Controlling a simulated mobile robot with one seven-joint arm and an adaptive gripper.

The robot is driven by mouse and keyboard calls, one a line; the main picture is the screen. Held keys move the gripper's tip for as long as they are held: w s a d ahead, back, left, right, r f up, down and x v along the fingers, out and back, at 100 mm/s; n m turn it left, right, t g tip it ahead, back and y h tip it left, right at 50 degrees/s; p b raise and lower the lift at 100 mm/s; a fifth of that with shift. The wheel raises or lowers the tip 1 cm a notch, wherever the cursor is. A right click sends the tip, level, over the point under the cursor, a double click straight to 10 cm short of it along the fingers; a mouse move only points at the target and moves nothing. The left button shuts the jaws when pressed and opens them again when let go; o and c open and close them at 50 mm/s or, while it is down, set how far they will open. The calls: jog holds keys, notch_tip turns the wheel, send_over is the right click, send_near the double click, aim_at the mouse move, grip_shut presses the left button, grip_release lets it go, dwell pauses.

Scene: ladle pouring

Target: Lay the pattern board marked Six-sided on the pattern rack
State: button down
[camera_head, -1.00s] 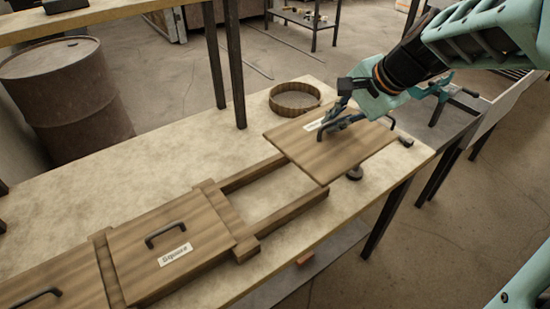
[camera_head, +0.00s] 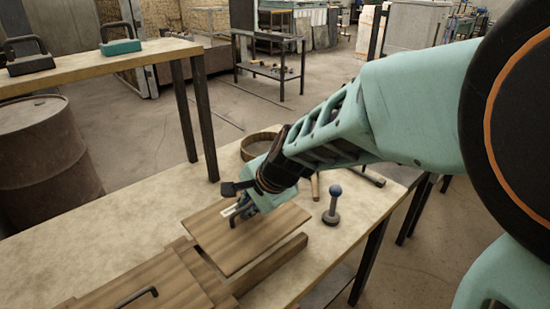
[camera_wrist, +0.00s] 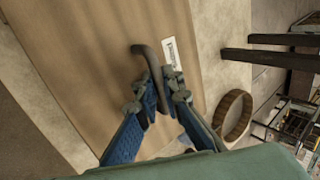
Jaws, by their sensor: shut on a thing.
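My gripper (camera_head: 238,211) is shut on the dark handle of a wooden board (camera_head: 262,240). The board is flat and roughly level, over the right end of the wooden pattern rack (camera_head: 278,264). I cannot tell whether it touches the rails. In the wrist view, my gripper (camera_wrist: 163,88) closes around the curved handle (camera_wrist: 150,58). The board (camera_wrist: 90,60) fills much of that view. Its white label (camera_wrist: 169,54) is too small to read. Another board (camera_head: 105,292) with a handle lies on the rack at the lower left.
A blue-topped stamp-like tool (camera_head: 333,203) stands on the bench right of the board. A wooden ring (camera_head: 258,145) is behind my gripper. A raised shelf (camera_head: 90,70) holds handled blocks at the upper left. A rusty barrel (camera_head: 45,165) stands left of the bench.

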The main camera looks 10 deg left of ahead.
aim_at(246, 221)
jog(key=shift+s+a+f, duration=0.1)
jog(key=shift+a+f, duration=0.15)
jog(key=shift+a, duration=0.05)
jog(key=shift+a+f+b, duration=0.1)
jog(key=shift+f+b, duration=0.7)
jog(key=shift+f, duration=0.8)
jog(key=shift+f+b, duration=0.55)
jog(key=shift+f, duration=0.1)
jog(key=c, duration=2.1)
grip_release()
